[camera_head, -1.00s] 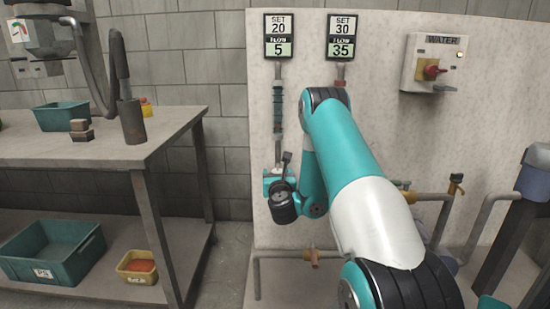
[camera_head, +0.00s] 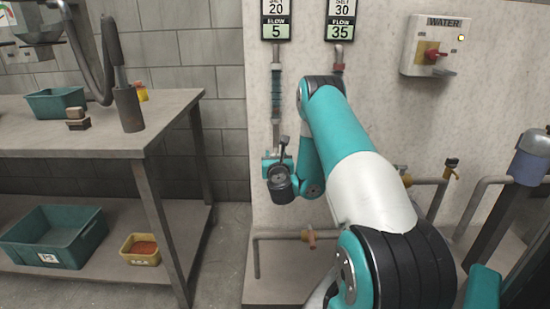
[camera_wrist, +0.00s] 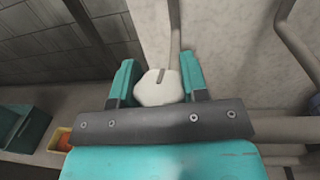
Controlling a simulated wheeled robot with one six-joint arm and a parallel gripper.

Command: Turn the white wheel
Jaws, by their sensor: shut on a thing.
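The white wheel (camera_wrist: 158,87) shows in the wrist view as a rounded, lobed knob with a dark slot near its top. My gripper (camera_wrist: 158,82) has its two teal fingers on either side of the wheel and is shut on it. In the head view my gripper (camera_head: 275,163) is at the left pipe on the pale wall panel, and my own arm hides the wheel there. The left display (camera_head: 277,20) above that pipe reads SET 20, FLOW 5.
A water switch box (camera_head: 436,46) with a red knob is on the panel at right. Brass-fitted pipes (camera_head: 310,237) run low across the panel. A workbench (camera_head: 100,137) with teal bins stands at left. Floor shows between bench and panel.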

